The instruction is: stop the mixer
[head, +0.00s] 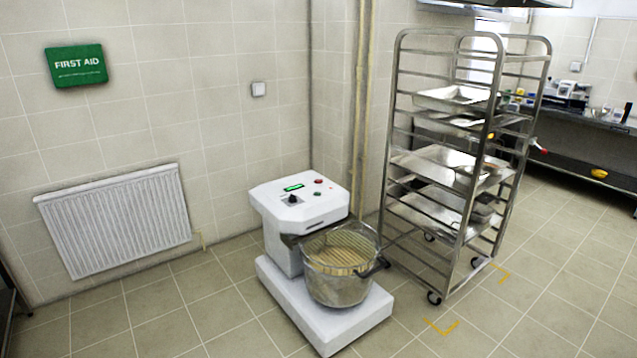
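The mixer (282,236) is a white floor-standing machine in the middle of the head view, near the tiled wall. Its top panel has a lit green display (293,188), a black knob (292,199), a red button (318,181) and a green button (317,194). A steel bowl (338,290) with a wire guard (341,249) over it sits on the mixer's base and holds something beige. Whether the mixer is turning cannot be told from one frame. Neither of my grippers is in view.
A wheeled steel rack (461,160) with trays stands close to the mixer's right. A radiator (117,219) and a green first aid sign (76,66) are on the left wall. A steel counter (590,120) is at the back right. The floor left of the mixer is clear.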

